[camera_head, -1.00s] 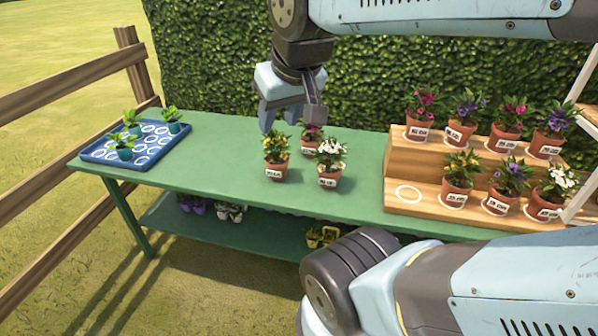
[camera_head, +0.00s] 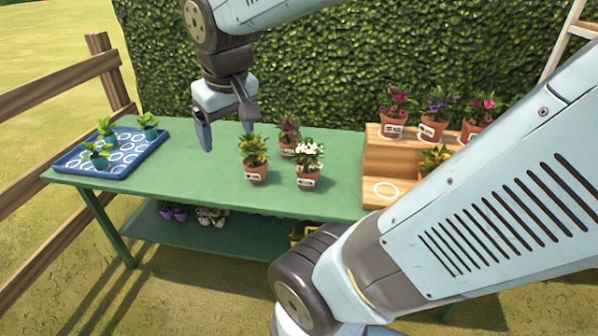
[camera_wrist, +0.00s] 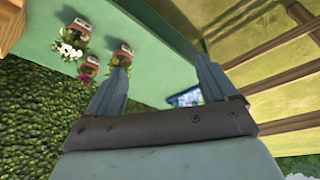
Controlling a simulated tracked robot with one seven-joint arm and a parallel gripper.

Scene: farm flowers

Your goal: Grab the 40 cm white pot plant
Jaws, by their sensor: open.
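A white-flowered plant in a terracotta pot (camera_head: 307,183) stands upright on the green table (camera_head: 215,160), with a small label too blurred to read. It also shows in the wrist view as white blooms (camera_wrist: 68,52) at the upper left. A yellow-flowered pot (camera_head: 254,172) stands to its left and a dark pink one (camera_head: 288,143) behind it. My gripper (camera_head: 228,138) is open and empty, pointing down above the table, left of these pots and apart from them.
A wooden stepped stand (camera_head: 378,160) with several flower pots is at the right, partly hidden by my arm. Its front step has an empty white ring (camera_head: 387,190). A blue tray (camera_head: 130,160) with green seedlings sits at the left. A hedge (camera_head: 300,65) rises behind.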

